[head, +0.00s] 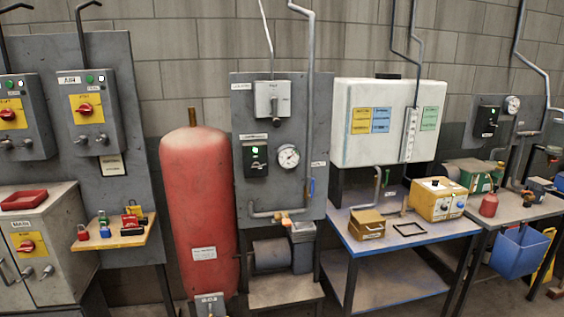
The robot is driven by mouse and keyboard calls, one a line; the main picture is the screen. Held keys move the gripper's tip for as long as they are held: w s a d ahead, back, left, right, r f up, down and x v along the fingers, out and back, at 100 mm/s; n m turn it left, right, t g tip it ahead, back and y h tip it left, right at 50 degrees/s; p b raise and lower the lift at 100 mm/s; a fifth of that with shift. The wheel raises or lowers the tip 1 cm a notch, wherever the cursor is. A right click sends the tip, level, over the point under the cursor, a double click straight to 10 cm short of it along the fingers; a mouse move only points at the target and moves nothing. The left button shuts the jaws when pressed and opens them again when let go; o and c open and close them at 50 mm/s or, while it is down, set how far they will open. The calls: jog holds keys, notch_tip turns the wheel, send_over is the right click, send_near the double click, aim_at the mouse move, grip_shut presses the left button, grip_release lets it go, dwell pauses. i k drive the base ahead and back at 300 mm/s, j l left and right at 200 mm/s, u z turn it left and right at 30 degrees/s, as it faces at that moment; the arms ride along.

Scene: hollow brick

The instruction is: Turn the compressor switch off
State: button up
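A grey panel (322,110) stands at the middle, right of a tall red tank (195,205). On it is a dark switch box (255,168) with a lit green light and a label above it, too small to read surely. A grey box (272,99) with a handle is mounted above it, and a round gauge (288,157) sits to its right. A similar dark box (486,121) with a green light is on a panel at the far right. I cannot tell surely which is the compressor switch. My gripper is not in view.
Two grey boxes with red knobs, the left one (22,130) and the right one (98,105), hang at left above a cabinet (58,232) and a small shelf (135,240). A blue-edged table (375,235) with a yellow box (438,198) stands at right, near a blue bin (520,255).

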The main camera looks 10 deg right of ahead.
aim_at(256, 167)
jog(key=i+l+u, duration=0.15)
jog(key=u, duration=0.3)
jog(key=i+l+u, duration=0.25)
jog(key=u, duration=0.2)
jog(key=i+l+u, duration=0.15)
jog(key=l+u, duration=0.15)
jog(key=u, duration=0.15)
jog(key=i+l+u, duration=0.1)
jog(key=l+u, duration=0.2)
jog(key=u, duration=0.15)
jog(key=l+u, duration=0.75)
jog(key=u, duration=0.15)
